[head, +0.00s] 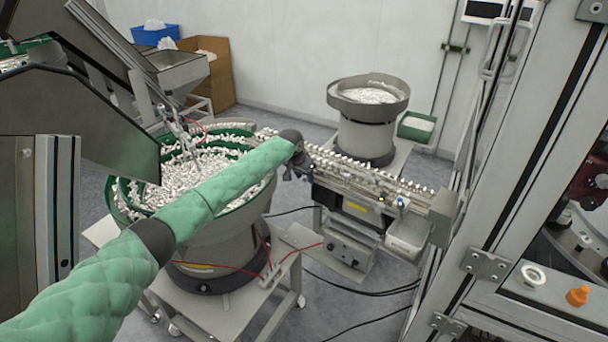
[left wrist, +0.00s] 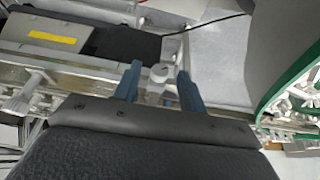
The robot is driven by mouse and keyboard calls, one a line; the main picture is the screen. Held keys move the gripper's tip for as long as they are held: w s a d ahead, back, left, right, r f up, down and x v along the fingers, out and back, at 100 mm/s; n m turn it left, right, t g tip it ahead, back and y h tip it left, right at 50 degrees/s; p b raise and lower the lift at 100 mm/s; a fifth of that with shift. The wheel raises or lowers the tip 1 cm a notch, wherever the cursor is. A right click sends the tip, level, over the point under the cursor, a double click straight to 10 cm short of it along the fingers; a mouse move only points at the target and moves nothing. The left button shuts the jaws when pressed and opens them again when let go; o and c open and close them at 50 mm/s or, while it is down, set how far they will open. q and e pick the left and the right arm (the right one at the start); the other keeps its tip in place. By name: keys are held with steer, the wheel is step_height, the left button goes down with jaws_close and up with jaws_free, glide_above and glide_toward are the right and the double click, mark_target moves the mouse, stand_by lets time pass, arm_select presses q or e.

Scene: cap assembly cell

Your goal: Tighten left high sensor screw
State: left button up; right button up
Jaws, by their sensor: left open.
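My left arm comes in from the left in the head view, and its gripper (head: 302,170) is at the feeder rail (head: 375,176), near the rail's left end. The gripper is dark, small and partly hidden by my wrist there. In the left wrist view, the two blue fingers of my left gripper (left wrist: 159,70) are apart. A small pale round screw knob (left wrist: 160,73) shows between the fingertips, with a gap on either side. It looks like the sensor screw; I cannot tell whether a finger touches it. My right gripper is not in view.
A green-lined bowl (head: 125,196) full of white caps stands under my left arm. A second grey bowl feeder (head: 367,125) stands behind the rail. A control box (head: 347,250) sits below it. A metal-framed machine (head: 490,200) stands at the right, with a white ring (head: 533,276) and an orange part (head: 577,296).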

arm_select(q)
jaws_close()
